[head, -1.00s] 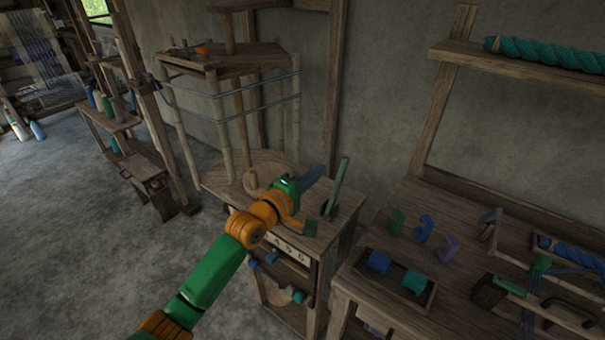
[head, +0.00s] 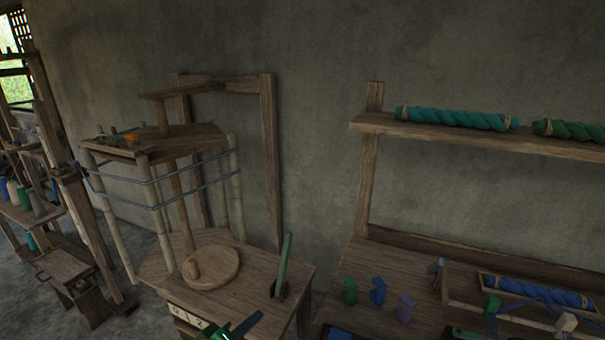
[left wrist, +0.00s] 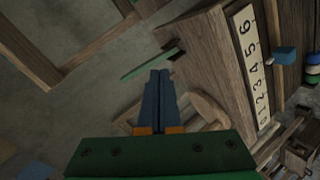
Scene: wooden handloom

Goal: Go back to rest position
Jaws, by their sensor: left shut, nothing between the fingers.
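My left gripper (head: 254,318) shows only in part at the bottom edge of the head view, in front of the wooden stand (head: 270,275) with the number strip. In the left wrist view its two blue fingers (left wrist: 159,73) are together with nothing between them. The green lever (head: 282,262) stands upright on the stand's right side, apart from the gripper; it also shows in the left wrist view (left wrist: 150,64). The round wooden disc (head: 222,270) with a knob lies on the stand. My right gripper is in neither view.
To the right is a workbench (head: 345,285) with several coloured hooked pieces and a tray of blue yarn (head: 540,290). A shelf (head: 480,136) above holds twisted yarn rolls. A post frame with thin rails (head: 175,175) rises behind the stand.

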